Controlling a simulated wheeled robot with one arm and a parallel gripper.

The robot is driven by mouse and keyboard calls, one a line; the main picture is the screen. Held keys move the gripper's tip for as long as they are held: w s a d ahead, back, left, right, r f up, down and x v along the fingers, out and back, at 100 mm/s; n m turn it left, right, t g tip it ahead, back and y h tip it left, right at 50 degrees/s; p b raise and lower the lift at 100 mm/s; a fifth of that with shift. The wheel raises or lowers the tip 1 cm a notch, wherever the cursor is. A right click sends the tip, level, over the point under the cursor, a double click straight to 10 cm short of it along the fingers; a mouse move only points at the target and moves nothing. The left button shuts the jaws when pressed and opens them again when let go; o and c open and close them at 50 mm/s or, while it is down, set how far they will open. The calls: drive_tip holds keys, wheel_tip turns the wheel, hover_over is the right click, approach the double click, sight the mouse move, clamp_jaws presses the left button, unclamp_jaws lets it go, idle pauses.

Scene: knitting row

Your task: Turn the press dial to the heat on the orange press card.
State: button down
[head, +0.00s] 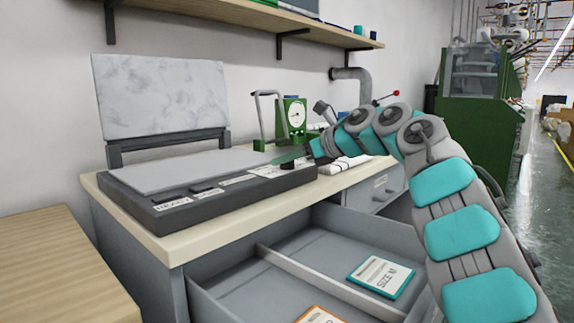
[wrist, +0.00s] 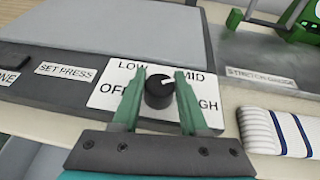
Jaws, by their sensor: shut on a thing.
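The press dial (wrist: 158,92) is a black knob on a white plate (wrist: 108,97) marked OFF, LOW, MID and a partly hidden word ending in GH. Its white mark points up and right, toward MID. My gripper (wrist: 158,88) has its green fingers on either side of the dial and is shut on it. In the head view my gripper (head: 296,160) is at the right end of the press base (head: 165,215), and the dial is hidden there. The orange press card (head: 320,316) lies in the open drawer, cut off by the bottom edge; its heat cannot be read.
The press lid (head: 160,95) stands open behind the base. A teal-edged SIZE card (head: 381,276) lies in the divided drawer (head: 240,292). A green gauge (head: 294,115) and a striped white cloth (wrist: 285,132) are near the dial. A wooden surface (head: 50,270) stands at left.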

drive_tip(key=shift+m+t+h+b, duration=0.75)
drive_tip(key=shift+m+t+h, duration=0.35)
drive_tip(key=shift+m, duration=0.2)
drive_tip(key=shift+m+t+h+p, duration=0.3)
drive_tip(key=shift+m+t+h, duration=0.3)
drive_tip(key=shift+m, duration=0.1)
drive_tip(key=shift+m+t+h+p, duration=0.4)
drive_tip(key=shift+m+h+p, duration=0.1)
drive_tip(key=shift+m, duration=0.1)
drive_tip(key=shift+m+h, duration=0.3)
drive_tip(key=shift+h, duration=0.1)
drive_tip(key=shift+c, duration=2.2)
unclamp_jaws()
drive_tip(key=shift+v, duration=3.9)
